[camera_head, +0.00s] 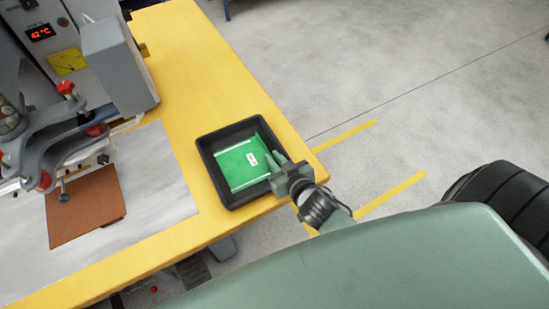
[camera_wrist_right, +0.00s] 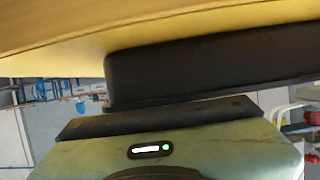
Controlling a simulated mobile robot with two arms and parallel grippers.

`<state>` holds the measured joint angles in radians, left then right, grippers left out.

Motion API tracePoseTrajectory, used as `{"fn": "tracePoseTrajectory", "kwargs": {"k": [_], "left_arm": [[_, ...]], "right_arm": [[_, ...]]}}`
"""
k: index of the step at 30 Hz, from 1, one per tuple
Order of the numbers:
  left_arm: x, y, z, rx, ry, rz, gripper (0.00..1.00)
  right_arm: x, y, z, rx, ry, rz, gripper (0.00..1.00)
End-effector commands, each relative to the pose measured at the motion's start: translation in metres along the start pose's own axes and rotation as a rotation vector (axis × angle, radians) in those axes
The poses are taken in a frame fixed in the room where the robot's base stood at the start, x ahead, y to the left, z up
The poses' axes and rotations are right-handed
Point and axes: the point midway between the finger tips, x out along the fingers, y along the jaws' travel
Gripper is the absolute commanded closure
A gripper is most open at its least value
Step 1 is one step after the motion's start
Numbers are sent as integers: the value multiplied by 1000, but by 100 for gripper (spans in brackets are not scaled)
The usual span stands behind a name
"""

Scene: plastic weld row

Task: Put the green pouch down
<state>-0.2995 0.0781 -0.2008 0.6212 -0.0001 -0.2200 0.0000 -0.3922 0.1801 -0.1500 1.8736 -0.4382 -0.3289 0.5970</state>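The green pouch (camera_head: 243,165) lies in the black tray (camera_head: 207,152) near the right edge of the yellow table. It looks flat, with a pale strip along two sides and a small white label. My right gripper (camera_head: 279,166) is at the tray's right side, with its fingertips over the rim beside the pouch's right edge. Whether the fingers touch or pinch the pouch cannot be told. The right wrist view shows the tray's dark outer wall (camera_wrist_right: 210,65) close to my gripper body; the pouch is hidden there. My left gripper is not in view.
The yellow table (camera_head: 180,70) has free room behind the tray. A grey machine (camera_head: 118,65) with red knobs stands at the left. A brown plate (camera_head: 83,208) lies on a grey mat (camera_head: 160,185). Yellow lines mark the floor at right.

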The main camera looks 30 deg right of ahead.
Motion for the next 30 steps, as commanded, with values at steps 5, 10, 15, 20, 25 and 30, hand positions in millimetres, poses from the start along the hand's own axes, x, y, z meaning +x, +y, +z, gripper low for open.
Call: {"fn": "tracePoseTrajectory", "kwargs": {"k": [5, 10, 15, 20, 25, 30], "left_arm": [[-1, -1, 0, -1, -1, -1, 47], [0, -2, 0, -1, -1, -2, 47], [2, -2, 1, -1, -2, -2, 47], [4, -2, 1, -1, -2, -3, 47], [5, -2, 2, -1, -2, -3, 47], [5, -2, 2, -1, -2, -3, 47]], "right_arm": [[-5, 0, -2, 0, -1, 0, 87], [-34, 0, -1, 1, -2, 0, 87], [-71, 0, 0, 2, -4, 1, 87], [-99, 0, -1, 1, -2, 1, 87], [-116, 0, -1, 1, -2, 1, 87], [-121, 0, -3, 0, 1, 1, 87]]}}
